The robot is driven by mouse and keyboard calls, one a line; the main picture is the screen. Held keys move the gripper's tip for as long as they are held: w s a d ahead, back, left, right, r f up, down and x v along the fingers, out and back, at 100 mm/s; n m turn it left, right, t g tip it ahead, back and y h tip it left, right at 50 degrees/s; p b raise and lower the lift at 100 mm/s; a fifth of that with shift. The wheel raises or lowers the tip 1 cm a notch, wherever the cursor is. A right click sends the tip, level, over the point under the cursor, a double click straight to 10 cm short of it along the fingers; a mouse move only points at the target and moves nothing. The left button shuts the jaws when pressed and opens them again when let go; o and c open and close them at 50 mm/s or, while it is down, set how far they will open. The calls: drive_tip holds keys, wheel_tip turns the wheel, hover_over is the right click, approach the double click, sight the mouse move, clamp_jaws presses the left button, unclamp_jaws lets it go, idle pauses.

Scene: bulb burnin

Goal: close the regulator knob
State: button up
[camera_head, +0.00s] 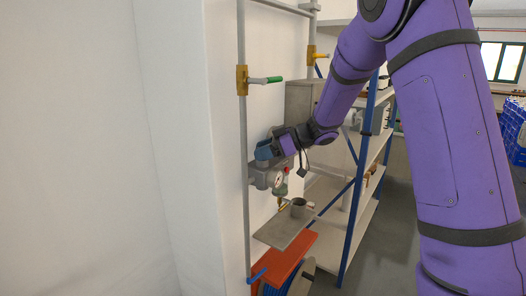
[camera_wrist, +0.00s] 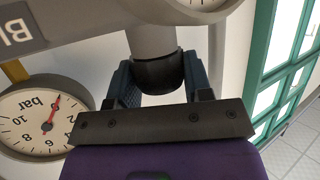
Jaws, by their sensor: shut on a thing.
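The regulator (camera_head: 260,174) is a grey body on a vertical pipe by the white wall, with a round gauge (camera_head: 277,182) on its front. In the wrist view its dark knob (camera_wrist: 158,73) sits on a grey neck. My gripper (camera_wrist: 160,80) is shut on the knob, with one blue finger on each side. In the head view my gripper (camera_head: 265,151) is at the top of the regulator and hides the knob. The wrist view shows a pressure gauge (camera_wrist: 38,118) marked bar, its red needle pointing up and right off zero.
A green-handled valve (camera_head: 265,80) and a yellow-handled valve (camera_head: 318,55) are on pipes above. An orange panel (camera_head: 285,262) is lower. A blue-posted rack (camera_head: 352,195) stands at right, behind my arm.

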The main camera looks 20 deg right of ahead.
drive_tip(key=shift+n+g, duration=0.4)
drive_tip(key=shift+g, duration=0.1)
drive_tip(key=o, duration=0.9)
drive_tip(key=shift+d, duration=0.1)
drive_tip(key=v, duration=1)
drive_tip(key=shift+s+d, duration=0.15)
drive_tip(key=shift+d, duration=0.15)
